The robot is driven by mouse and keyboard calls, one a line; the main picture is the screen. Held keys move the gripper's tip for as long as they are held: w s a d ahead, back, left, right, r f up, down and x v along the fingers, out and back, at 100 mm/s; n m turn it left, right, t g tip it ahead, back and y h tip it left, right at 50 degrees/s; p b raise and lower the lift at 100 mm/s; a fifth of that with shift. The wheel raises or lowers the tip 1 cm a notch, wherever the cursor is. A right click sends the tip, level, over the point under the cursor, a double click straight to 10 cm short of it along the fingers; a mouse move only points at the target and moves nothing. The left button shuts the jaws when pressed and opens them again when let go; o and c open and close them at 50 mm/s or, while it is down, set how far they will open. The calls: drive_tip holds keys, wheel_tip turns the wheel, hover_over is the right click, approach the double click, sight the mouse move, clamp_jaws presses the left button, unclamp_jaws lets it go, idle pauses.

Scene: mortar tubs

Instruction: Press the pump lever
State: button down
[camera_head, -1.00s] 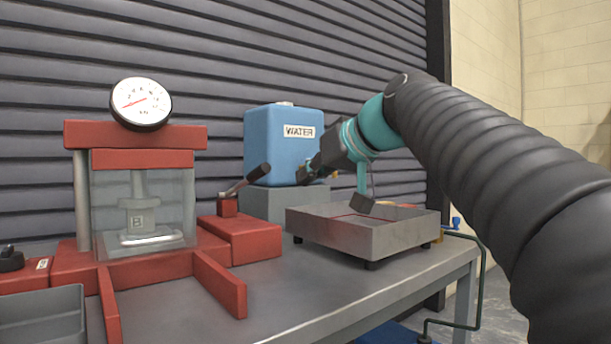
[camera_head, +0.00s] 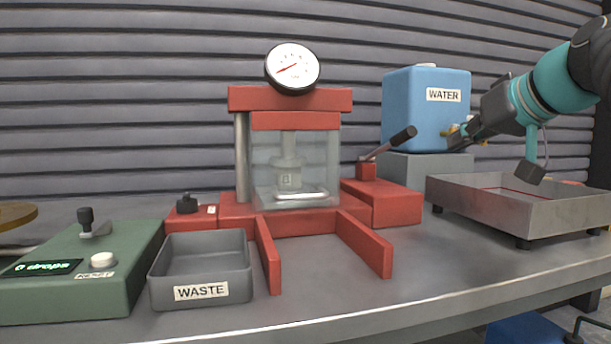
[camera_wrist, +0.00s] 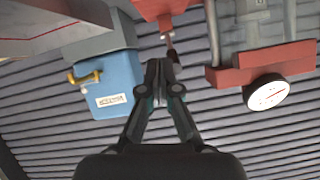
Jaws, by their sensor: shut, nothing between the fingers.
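The pump lever (camera_head: 388,143) is a dark-gripped handle slanting up to the right from the red pump block (camera_head: 383,203) beside the red press (camera_head: 290,101). My gripper (camera_head: 453,145) is shut and empty, in front of the blue water container and to the right of the lever, apart from it in the head view. In the wrist view my gripper (camera_wrist: 158,64) points toward the lever (camera_wrist: 171,47), which is partly hidden behind the fingertips. The press has a round gauge (camera_head: 292,68) on top and a clear guard around a block marked B.
The blue WATER container (camera_head: 427,108) stands on a grey block behind the lever. A metal tray (camera_head: 523,213) on feet is at the right. A grey WASTE bin (camera_head: 201,272) and a green drops counter (camera_head: 82,275) are at the left. The front of the bench is clear.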

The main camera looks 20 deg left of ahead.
drive_tip(key=w+a+r+n+h+p, duration=0.1)
drive_tip(key=a+r+n+p, duration=0.1)
drive_tip(key=r+p, duration=0.3)
drive_tip(key=w+a+r+n+h+p, duration=0.1)
drive_tip(key=w+a+r+p, duration=0.1)
drive_tip(key=a+r+p, duration=0.3)
wheel_tip(320, 180, up, 3)
drive_tip(key=shift+f+n+g, duration=0.15)
drive_tip(key=shift+n+g, duration=0.25)
drive_tip(key=shift+w, duration=0.15)
hover_over(401, 133)
drive_tip(key=w+a, duration=0.1)
wheel_tip(401, 133, down, 6)
drive_tip(key=shift+s+d+f+b, duration=0.2)
drive_tip(key=shift+d+f+b, duration=0.05)
drive_tip(key=shift+f+b, duration=0.25)
drive_tip(key=shift+s+d+f+b, duration=0.2)
drive_tip(key=shift+f+b, duration=0.15)
drive_tip(key=shift+f, duration=0.25)
drive_tip(key=shift+d+f, duration=0.2)
drive_tip(key=shift+f, duration=0.35)
